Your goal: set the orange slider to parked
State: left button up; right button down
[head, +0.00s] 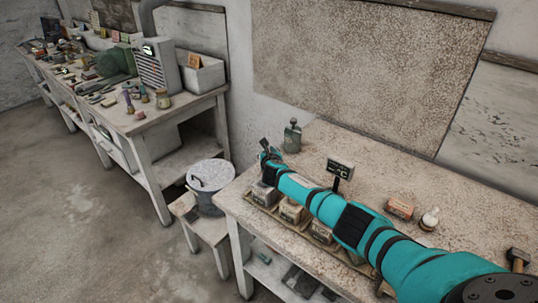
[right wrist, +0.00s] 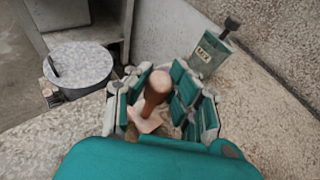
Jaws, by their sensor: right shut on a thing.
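My right gripper (head: 268,158) is at the end of the teal arm, over the left end of the near bench. In the right wrist view my right gripper (right wrist: 163,105) is shut on a wooden-handled piece (right wrist: 156,92) with a pale round top and a flat pale foot. Its lower end is partly hidden by the fingers. I cannot make out a slider clearly marked orange or a parked mark. Several grey blocks with pale labels (head: 290,211) stand in a row below my arm, partly covered by it. My left gripper is not in view.
A grey-green can (head: 292,138) stands just behind the gripper. A small black sign (head: 340,168) stands behind my arm. An orange-brown box (head: 400,207), a white bottle (head: 429,220) and a hammer (head: 517,258) lie rightward.

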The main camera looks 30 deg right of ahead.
jog(key=shift+w+a, duration=0.15)
jog(key=shift+a, duration=0.05)
jog(key=shift+r, duration=0.1)
jog(key=c, duration=1.1)
grip_release()
jog(key=shift+w, duration=0.15)
jog(key=shift+s, duration=0.2)
jog(key=v, duration=1.1)
jog(key=shift+s+a+r, duration=0.15)
jog(key=shift+s+r, duration=0.05)
jog(key=shift+s, duration=0.05)
